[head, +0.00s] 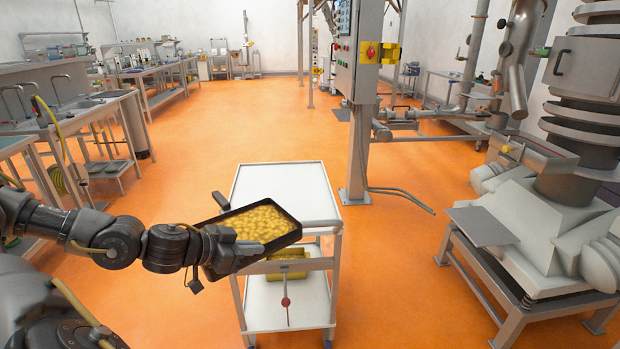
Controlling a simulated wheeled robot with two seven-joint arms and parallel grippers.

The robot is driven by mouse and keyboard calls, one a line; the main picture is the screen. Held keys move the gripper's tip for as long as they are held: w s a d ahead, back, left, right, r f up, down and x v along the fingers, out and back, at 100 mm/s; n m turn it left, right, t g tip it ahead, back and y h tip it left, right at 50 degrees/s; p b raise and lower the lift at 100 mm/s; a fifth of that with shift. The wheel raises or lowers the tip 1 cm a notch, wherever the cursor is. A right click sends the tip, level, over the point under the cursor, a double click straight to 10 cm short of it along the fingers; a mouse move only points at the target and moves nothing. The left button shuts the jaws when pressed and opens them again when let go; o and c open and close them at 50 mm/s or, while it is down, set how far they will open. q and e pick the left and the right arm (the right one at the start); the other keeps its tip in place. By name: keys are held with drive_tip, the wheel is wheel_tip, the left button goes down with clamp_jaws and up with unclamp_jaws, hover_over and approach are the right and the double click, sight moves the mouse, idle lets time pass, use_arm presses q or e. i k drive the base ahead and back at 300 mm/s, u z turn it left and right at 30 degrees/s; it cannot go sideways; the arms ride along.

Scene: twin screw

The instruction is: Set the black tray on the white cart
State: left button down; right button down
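The black tray (278,244) is filled with small yellow pieces (256,222). It is in the air in the head view, tilted in the picture, in front of and partly over the near edge of the white cart (310,190). My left gripper (240,247) is shut on the tray's near left side, with a finger showing over the inside of the rim. My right gripper is not in view.
A yellow object (289,268) sits under the cart's top, above its white lower shelf (290,308). A grey post with a control box (357,60) stands just behind the cart. Heavy machinery (570,220) fills the right; sinks and benches line the left. Orange floor around the cart is open.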

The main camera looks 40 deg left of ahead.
sight(269, 188)
drive_tip(key=i, duration=3.35)
drive_tip(key=u, duration=1.95)
